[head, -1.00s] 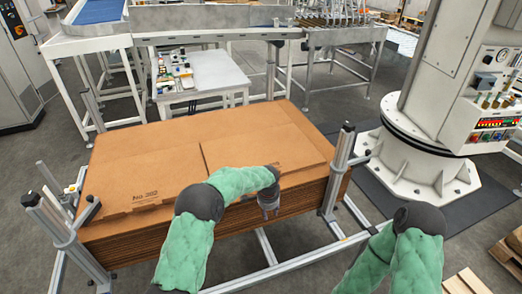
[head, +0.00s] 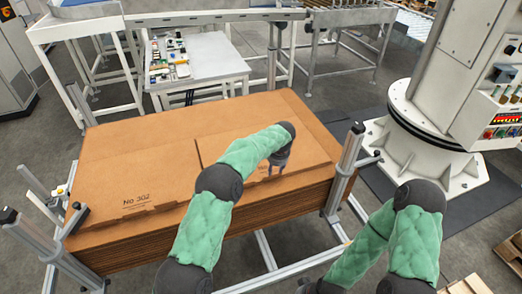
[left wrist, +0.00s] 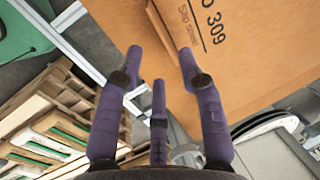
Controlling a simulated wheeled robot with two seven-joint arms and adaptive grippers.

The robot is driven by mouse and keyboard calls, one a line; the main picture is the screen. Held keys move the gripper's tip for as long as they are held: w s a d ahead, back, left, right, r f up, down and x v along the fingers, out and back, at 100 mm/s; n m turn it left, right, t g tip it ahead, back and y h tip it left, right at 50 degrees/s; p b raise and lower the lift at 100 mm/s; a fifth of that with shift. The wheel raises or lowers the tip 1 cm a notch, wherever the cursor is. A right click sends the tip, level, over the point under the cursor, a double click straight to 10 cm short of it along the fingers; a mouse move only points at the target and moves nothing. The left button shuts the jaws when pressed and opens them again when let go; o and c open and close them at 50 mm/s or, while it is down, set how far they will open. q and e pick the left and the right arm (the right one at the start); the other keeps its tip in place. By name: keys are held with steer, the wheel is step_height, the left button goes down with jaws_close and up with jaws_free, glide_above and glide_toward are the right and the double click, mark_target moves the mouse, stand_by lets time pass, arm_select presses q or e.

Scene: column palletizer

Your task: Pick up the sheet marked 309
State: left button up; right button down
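The sheet marked 309 (head: 255,118) is a brown cardboard sheet on the right part of the stack top. Its print reads 309 in the left wrist view (left wrist: 240,70); in the head view my left gripper partly covers its print. My left gripper (head: 279,168) is above this sheet's front part, fingers pointing down. In the left wrist view its purple fingers (left wrist: 160,58) are spread and nothing is between them. Whether the fingertips touch the cardboard cannot be told.
A sheet marked 302 (head: 110,170) lies on the left of the same stack. Metal posts (head: 345,175) stand at the stack's corners. A small white table (head: 205,62) with parts is behind. A white machine column (head: 435,125) stands at the right.

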mark_target(272, 176)
arm_select(q)
steer(key=x, duration=0.3)
steer(key=shift+w+f, duration=0.1)
steer(key=b+x, duration=0.2)
steer(key=x, duration=0.3)
steer(key=shift+a, duration=0.1)
jaws_close()
